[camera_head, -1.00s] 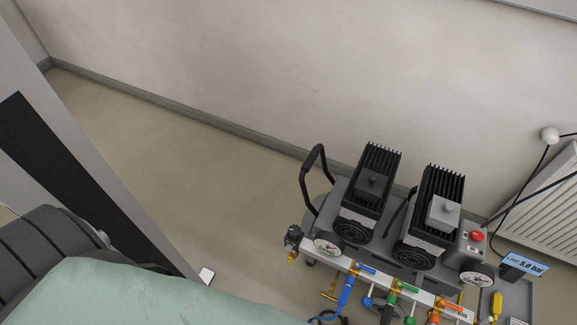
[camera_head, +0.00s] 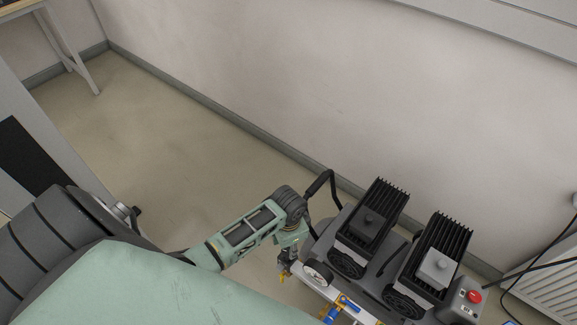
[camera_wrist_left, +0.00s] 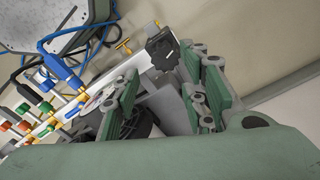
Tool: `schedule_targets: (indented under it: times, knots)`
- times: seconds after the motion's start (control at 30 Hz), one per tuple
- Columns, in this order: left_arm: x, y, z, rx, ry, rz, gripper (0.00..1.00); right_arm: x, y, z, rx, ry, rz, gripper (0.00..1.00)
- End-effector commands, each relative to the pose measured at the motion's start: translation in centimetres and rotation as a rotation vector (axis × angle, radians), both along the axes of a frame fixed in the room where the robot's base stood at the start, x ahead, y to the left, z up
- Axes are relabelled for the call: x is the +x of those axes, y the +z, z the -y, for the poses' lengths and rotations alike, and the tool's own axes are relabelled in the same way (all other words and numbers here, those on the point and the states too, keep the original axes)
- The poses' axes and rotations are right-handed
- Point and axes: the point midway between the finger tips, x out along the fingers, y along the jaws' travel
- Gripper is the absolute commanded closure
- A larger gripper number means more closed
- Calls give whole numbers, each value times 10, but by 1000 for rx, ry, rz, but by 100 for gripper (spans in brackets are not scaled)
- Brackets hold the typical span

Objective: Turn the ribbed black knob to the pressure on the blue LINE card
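The ribbed black knob (camera_wrist_left: 162,48) sits on the dark regulator at the end of the silver manifold, in the upper middle of the left wrist view. My left gripper (camera_wrist_left: 166,66) is open, with its two green-and-grey fingers apart and nothing held between them. The knob lies just beyond the fingertips, roughly in line with the gap; I cannot tell whether they touch. In the head view my left gripper (camera_head: 289,249) points down over the compressor's left end and largely hides the knob. A round gauge (camera_head: 317,273) is beside it, its reading unclear. The blue LINE card is out of view.
The compressor carries two black finned motor heads (camera_head: 372,215) and a red button (camera_head: 474,296). A black handle (camera_head: 322,185) rises close behind my left wrist. Blue, green and orange valves (camera_wrist_left: 45,107) line the manifold. Floor left of the compressor is clear.

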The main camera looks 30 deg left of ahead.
Motion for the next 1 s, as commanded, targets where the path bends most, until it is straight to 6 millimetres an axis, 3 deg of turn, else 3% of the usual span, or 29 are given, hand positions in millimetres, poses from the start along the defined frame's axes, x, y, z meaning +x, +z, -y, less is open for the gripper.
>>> schedule_targets:
  times: [0.17, 0.5, 0.87, 1.0]
  knots:
    - [0, -21, -1, 1, -3, -10, 60, 11, -4, 7, -7, -4, 18, 100]
    - [0, -70, -1, 1, -2, -7, 60, 11, -14, 10, -11, -4, 17, 100]
    - [1, -76, -1, 1, -3, -4, 60, 8, -14, 10, -11, -1, 12, 100]
    - [0, -76, -1, 1, -3, -4, 71, 8, -14, 9, -10, 0, 10, 100]
